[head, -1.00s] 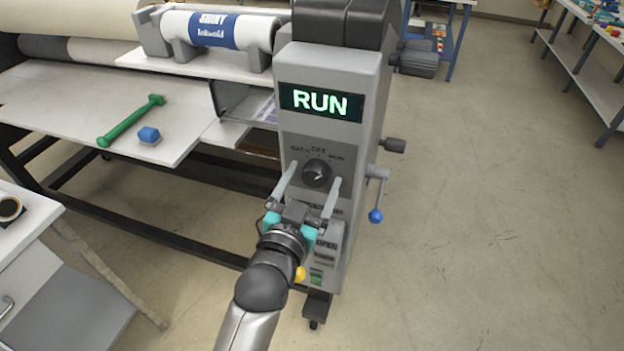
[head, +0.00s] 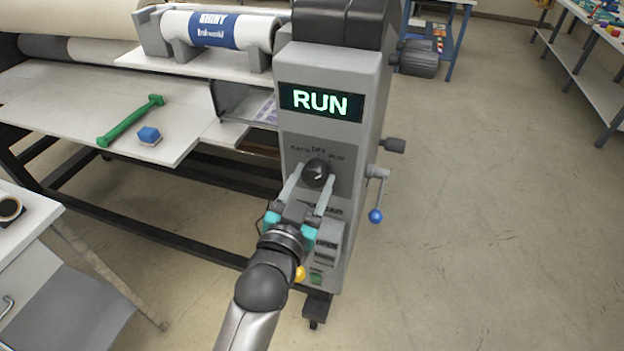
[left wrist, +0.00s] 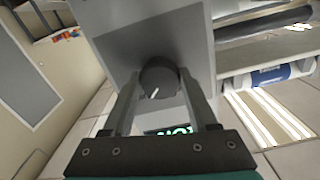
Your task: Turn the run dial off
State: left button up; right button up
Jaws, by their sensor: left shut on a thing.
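The run dial (head: 316,172) is a round black knob on the grey control panel, with position labels printed above it. A lit display (head: 321,103) above the dial reads RUN in green. My left gripper (head: 309,182) is shut on the dial, one finger on each side of it. In the left wrist view the dial (left wrist: 158,80) sits between the fingertips, and a white pointer line shows on its face. My right gripper is not in view.
A crank with a blue knob (head: 376,216) sticks out from the machine's right side. The floor at right is clear.

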pick_arm(q)
jog(key=n+p, duration=0.3)
jog(key=shift+r+n, duration=0.15)
jog(key=shift+n, duration=0.15)
jog(key=n+p, duration=0.1)
jog(key=n, duration=0.2)
jog(key=shift+p, duration=0.35)
jog(key=shift+n+p, duration=0.4)
jog(key=shift+n, duration=0.7)
jog(key=o, duration=1.4)
jog(key=shift+s, duration=0.1)
